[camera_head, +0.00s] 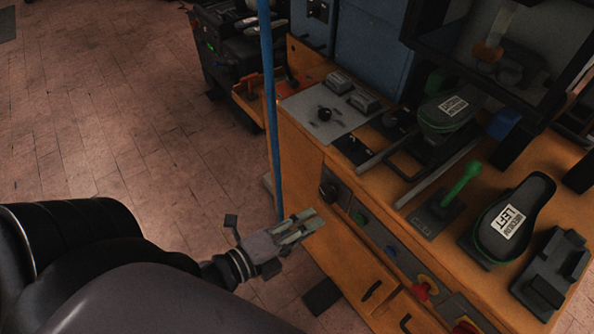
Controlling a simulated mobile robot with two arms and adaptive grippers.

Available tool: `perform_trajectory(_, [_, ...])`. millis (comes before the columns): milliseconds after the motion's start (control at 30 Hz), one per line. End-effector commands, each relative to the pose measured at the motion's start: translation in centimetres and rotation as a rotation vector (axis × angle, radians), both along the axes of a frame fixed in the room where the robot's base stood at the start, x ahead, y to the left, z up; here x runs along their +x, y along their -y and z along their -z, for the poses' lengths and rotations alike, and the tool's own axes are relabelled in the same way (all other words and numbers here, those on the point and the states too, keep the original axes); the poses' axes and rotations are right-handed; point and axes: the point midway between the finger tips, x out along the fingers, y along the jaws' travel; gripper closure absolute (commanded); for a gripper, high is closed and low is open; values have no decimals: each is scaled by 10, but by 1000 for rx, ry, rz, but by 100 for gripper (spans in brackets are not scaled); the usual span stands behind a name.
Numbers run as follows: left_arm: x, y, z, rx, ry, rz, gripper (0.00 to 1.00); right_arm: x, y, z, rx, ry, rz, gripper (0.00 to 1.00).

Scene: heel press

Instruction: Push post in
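A green post (461,184) stands tilted on a small dark base (434,215) on the orange workbench. A second green upright (434,83) shows farther back, beside a dark heel-shaped piece with a white label (452,106). A dark shoe-shaped piece labelled LEFT (510,222) lies right of the green post. My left gripper (318,217) is in front of the bench's left front edge, apart from the posts. Its fingers look closed together, with nothing seen between them. My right gripper is not in view.
The orange workbench (290,150) has a front panel with knobs and a red button (420,291). A blue upright pole (269,100) stands at its left corner. A dark machine frame (520,140) overhangs the back right. A black holder (553,275) lies at the right.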

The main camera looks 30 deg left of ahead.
Motion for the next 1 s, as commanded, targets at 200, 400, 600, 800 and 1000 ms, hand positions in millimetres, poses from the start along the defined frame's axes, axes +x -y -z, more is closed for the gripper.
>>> perform_trajectory(200, [-16, -6, -3, -1, 0, 0, 69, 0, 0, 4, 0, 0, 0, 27])
perform_trajectory(400, [-19, -7, -5, -1, 1, 0, 69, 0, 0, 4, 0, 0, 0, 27])
perform_trajectory(600, [-18, -7, -5, -1, 1, 0, 69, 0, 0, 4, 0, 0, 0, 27])
perform_trajectory(800, [-18, -7, -5, -1, 1, -1, 69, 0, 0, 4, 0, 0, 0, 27])
perform_trajectory(1000, [-16, -19, 40, -45, -92, -55, 69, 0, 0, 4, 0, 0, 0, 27])
